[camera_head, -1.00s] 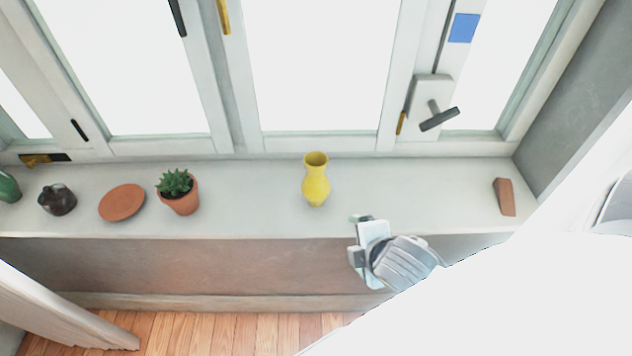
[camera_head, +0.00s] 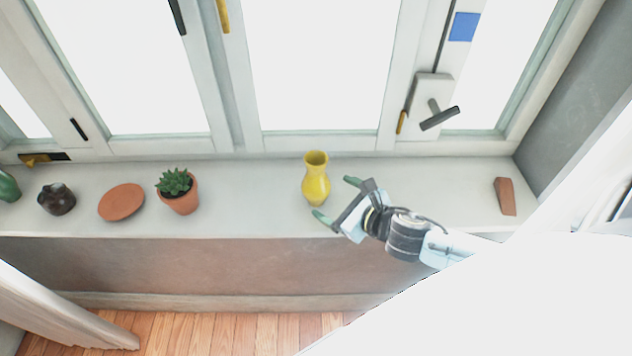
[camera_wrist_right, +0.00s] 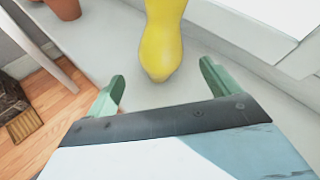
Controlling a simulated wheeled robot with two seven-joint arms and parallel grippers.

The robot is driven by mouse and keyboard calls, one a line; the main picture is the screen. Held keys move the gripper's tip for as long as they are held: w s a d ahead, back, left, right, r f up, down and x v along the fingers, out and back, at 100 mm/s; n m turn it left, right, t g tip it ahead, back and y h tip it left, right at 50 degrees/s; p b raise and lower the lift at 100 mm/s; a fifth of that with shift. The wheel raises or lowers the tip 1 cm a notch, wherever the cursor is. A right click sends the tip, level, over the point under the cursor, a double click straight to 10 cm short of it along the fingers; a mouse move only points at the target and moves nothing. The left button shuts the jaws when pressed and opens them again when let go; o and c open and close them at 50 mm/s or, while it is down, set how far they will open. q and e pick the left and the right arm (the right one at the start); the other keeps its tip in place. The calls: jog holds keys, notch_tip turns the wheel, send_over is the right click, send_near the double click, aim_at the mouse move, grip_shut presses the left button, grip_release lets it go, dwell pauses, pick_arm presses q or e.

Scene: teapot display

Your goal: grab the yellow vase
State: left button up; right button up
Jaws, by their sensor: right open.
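The yellow vase (camera_head: 316,182) stands upright on the windowsill (camera_head: 258,205), near the middle of the head view. In the right wrist view the vase (camera_wrist_right: 161,45) is at the top centre, with its upper part cut off by the frame. My right gripper (camera_head: 334,199) is open, just right of the vase, with its green-tipped fingers pointing toward it. In the wrist view the open fingers (camera_wrist_right: 162,84) are on either side of the line to the vase. The vase appears just beyond the fingertips, with nothing held. My left gripper is not in view.
A potted succulent (camera_head: 179,192), a terracotta saucer (camera_head: 121,203) and a dark pot (camera_head: 56,199) stand left of the vase. A brown wedge (camera_head: 504,197) lies at the right end. A window handle (camera_head: 438,118) juts out above. The sill around the vase is clear.

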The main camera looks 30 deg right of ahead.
aim_at(313, 185)
jog(key=b+x, duration=0.1)
jog(key=x, duration=0.8)
jog(key=shift+w+f, duration=0.25)
jog(key=shift+w, duration=0.05)
jog(key=shift+r, duration=0.1)
jog(key=c, duration=1.3)
